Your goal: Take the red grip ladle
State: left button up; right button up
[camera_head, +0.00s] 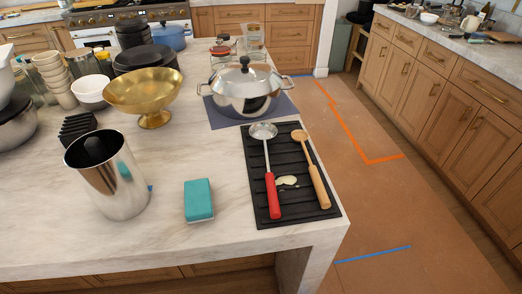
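The ladle with the red grip (272,196) lies on a black ribbed mat (262,220) near the right end of the marble island. Its silver bowl (263,131) points to the back and its red handle points to the front edge. A wooden spoon (312,172) lies beside it on the right, on the same mat. A small pale object (287,181) lies between the two handles. Neither of my grippers shows in the head view.
A teal sponge (198,200) and a steel cylinder (108,175) stand left of the mat. A lidded steel pot (245,88) stands behind it on a dark cloth. A gold footed bowl (144,90) is at back left. The island's front edge (180,253) is clear.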

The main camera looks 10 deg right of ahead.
aim_at(264, 133)
jog(key=k+l+u, duration=0.2)
jog(key=l+u, duration=0.25)
jog(key=k+l+u, duration=0.25)
jog(key=u, duration=0.2)
